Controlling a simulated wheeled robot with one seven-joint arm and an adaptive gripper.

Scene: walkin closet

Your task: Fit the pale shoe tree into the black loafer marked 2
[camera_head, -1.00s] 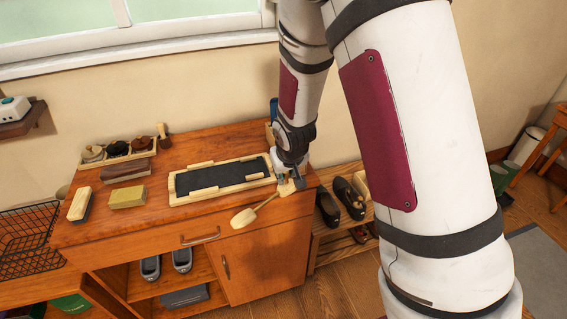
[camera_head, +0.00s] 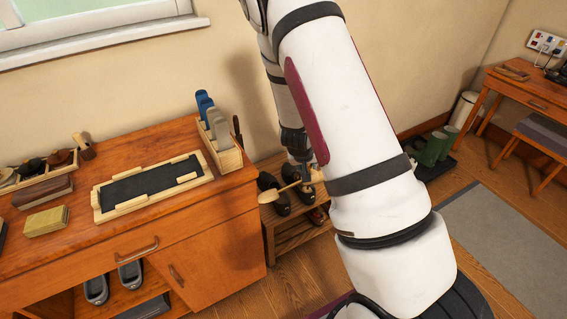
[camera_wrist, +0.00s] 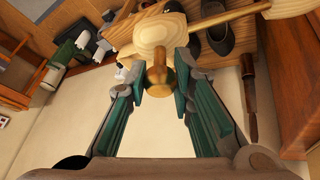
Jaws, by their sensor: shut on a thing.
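My gripper (camera_wrist: 157,85) is shut on the brass-coloured knob of the pale wooden shoe tree (camera_wrist: 155,32). In the head view, my gripper (camera_head: 303,172) is over the low shoe rack with the shoe tree (camera_head: 268,197) held roughly level, its rounded end towards the left. Dark loafers (camera_head: 281,207) stand on the rack below and behind the shoe tree, which hides part of them. In the wrist view, dark shoes (camera_wrist: 216,36) show beyond the shoe tree, apart from it. I cannot read any number on the shoes.
The wooden dresser (camera_head: 215,203) stands left of the rack, with a pale holder (camera_head: 229,158) at its right edge and a framed dark mat (camera_head: 150,183) on top. Green boots (camera_head: 435,148) stand against the wall at right. The floor before the rack is clear.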

